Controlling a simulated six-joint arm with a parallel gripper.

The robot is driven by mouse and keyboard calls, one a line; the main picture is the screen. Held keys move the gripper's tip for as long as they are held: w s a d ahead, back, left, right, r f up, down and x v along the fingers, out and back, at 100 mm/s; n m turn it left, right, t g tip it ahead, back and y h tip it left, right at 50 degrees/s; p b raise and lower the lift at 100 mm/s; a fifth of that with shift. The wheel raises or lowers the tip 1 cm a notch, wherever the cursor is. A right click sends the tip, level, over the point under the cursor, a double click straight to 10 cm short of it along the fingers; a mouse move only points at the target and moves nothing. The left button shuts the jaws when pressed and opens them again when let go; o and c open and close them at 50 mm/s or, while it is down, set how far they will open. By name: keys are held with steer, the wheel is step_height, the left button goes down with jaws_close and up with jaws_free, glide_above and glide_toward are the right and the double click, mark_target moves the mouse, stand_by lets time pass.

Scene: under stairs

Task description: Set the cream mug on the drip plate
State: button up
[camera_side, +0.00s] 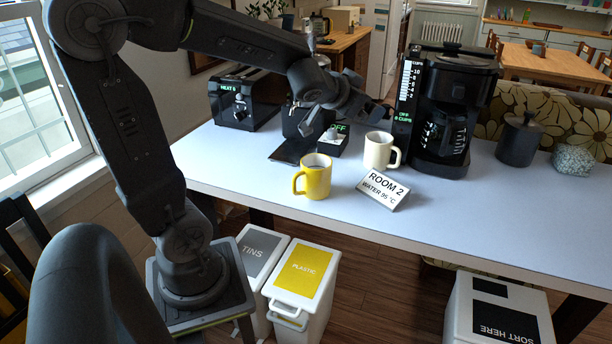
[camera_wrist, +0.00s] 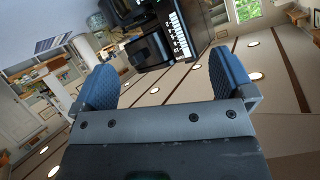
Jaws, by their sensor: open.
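The cream mug (camera_side: 377,152) stands upright on the pale table, its handle to the right, left of the black coffee maker.
The tall coffee maker (camera_side: 447,110) is right of the cream mug. A toaster (camera_side: 245,100) is behind left. A grey canister (camera_side: 518,140) is at right. The front right table is clear.

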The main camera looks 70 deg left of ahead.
mark_target(399, 162)
steer(key=s+d+f+g+h, duration=0.1)
steer(key=s+d+g, duration=0.1)
steer(key=s+d, duration=0.3)
steer(key=s+d+f+m+g+h, duration=0.1)
steer(key=s+d+g+h, duration=0.1)
steer(key=s+d, duration=0.4)
steer(key=s+d+f+g+h, duration=0.1)
steer(key=s+d+f+h, duration=0.1)
steer(key=s+d, duration=0.3)
steer(key=shift+s+d+f+g, duration=0.1)
steer(key=shift+s+d+g, duration=0.1)
steer(key=shift+s, duration=0.55)
steer(key=shift+s+d+g, duration=0.1)
steer(key=shift+s+g, duration=0.1)
steer(key=shift+s, duration=0.5)
steer(key=shift+c, duration=0.8)
steer(key=shift+s+d, duration=0.1)
steer(key=shift+s, duration=0.1)
steer(key=shift+c, duration=0.7)
steer(key=shift+w, duration=0.1)
steer(key=c, duration=1.1)
